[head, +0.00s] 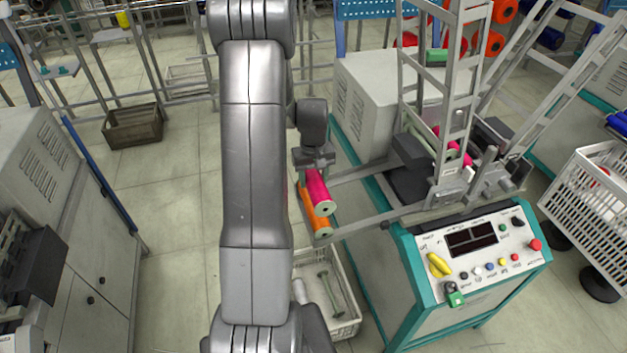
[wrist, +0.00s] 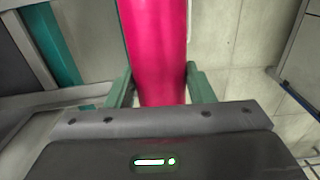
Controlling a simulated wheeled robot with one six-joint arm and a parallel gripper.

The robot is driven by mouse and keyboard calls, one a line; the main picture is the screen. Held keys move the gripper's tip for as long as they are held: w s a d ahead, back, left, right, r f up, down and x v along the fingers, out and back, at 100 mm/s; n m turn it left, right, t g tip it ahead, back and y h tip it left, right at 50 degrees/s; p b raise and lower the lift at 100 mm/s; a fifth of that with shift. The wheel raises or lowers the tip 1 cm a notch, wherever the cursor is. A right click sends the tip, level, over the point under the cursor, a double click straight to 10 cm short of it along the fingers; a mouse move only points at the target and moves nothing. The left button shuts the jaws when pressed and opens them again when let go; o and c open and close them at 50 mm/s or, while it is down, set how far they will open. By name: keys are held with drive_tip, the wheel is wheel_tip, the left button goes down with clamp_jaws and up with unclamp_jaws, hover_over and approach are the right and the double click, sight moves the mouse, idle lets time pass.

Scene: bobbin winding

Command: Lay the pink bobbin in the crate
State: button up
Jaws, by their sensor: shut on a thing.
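My gripper (head: 315,160) is shut on the pink bobbin (head: 318,190), holding it at the left end of the machine's rails. In the wrist view the pink bobbin (wrist: 157,45) runs between the two green fingers of my gripper (wrist: 161,88). An orange bobbin (head: 315,218) lies just below the pink one, between the rail ends; whether they touch I cannot tell. A white crate (head: 347,331) stands on the floor below, partly hidden by my arm. A greenish spool-like piece (head: 331,292) lies in it.
The machine's control panel (head: 478,252) and grey ladder frame (head: 455,110) stand to the right, with another pink bobbin (head: 466,158) inside. A second white crate (head: 590,205) is at far right. A brown crate (head: 133,126) sits on open floor at left.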

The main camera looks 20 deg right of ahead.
drive_tip(key=w+a+f+b, duration=0.2)
drive_tip(key=a+f, duration=0.2)
drive_tip(key=a, duration=0.1)
drive_tip(key=b, duration=3.6)
approach(301, 299)
wheel_tip(301, 299, down, 4)
drive_tip(key=b, duration=0.4)
drive_tip(key=shift+d+f, duration=0.15)
drive_tip(key=shift+f, duration=0.1)
drive_tip(key=shift+f, duration=0.35)
drive_tip(key=o, duration=1)
drive_tip(key=shift+o, duration=0.2)
drive_tip(key=shift+r, duration=0.1)
